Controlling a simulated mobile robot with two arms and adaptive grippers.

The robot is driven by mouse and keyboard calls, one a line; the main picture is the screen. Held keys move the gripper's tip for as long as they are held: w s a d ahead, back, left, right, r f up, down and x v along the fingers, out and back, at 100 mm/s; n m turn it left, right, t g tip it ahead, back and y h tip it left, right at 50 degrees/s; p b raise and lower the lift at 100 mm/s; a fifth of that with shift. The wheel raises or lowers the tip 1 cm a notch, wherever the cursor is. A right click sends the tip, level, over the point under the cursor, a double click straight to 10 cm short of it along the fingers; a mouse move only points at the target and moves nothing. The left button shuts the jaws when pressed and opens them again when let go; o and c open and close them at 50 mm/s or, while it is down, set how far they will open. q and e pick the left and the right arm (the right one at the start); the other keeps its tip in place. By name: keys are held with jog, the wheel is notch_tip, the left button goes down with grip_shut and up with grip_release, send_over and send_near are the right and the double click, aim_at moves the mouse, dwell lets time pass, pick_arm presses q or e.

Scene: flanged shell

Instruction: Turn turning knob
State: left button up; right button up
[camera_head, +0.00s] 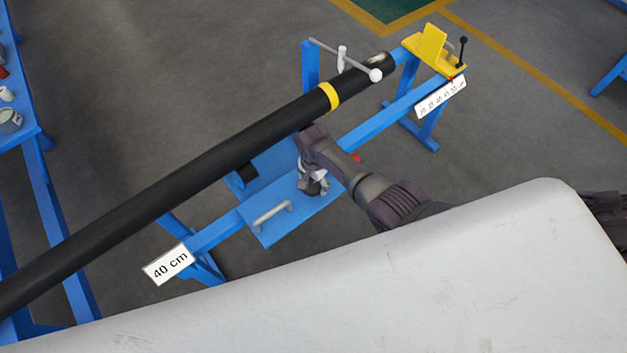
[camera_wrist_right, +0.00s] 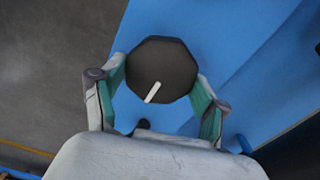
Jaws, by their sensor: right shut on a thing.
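The turning knob (camera_wrist_right: 162,68) is a dark, many-sided knob with a white pointer mark, seen in the right wrist view on a blue plate. The mark points down and slightly left in that view. My right gripper (camera_wrist_right: 160,88) is shut on the knob, with one green-lined finger on each side of it. In the head view my right gripper (camera_head: 312,184) reaches down to the blue plate (camera_head: 275,228), and the knob there is mostly hidden by it. My left gripper is not in view.
A long black pipe (camera_head: 180,178) with a yellow band (camera_head: 328,96) lies across the blue stand, close to my right arm. A grey handle (camera_head: 272,214) sits on the plate. A yellow stop (camera_head: 432,48) and a 40 cm sign (camera_head: 168,264) are at the rail's ends.

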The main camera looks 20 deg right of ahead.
aim_at(314, 182)
jog(key=o, duration=1.2)
jog(key=shift+c, duration=0.2)
jog(key=shift+r, duration=0.1)
notch_tip(314, 182, up, 12)
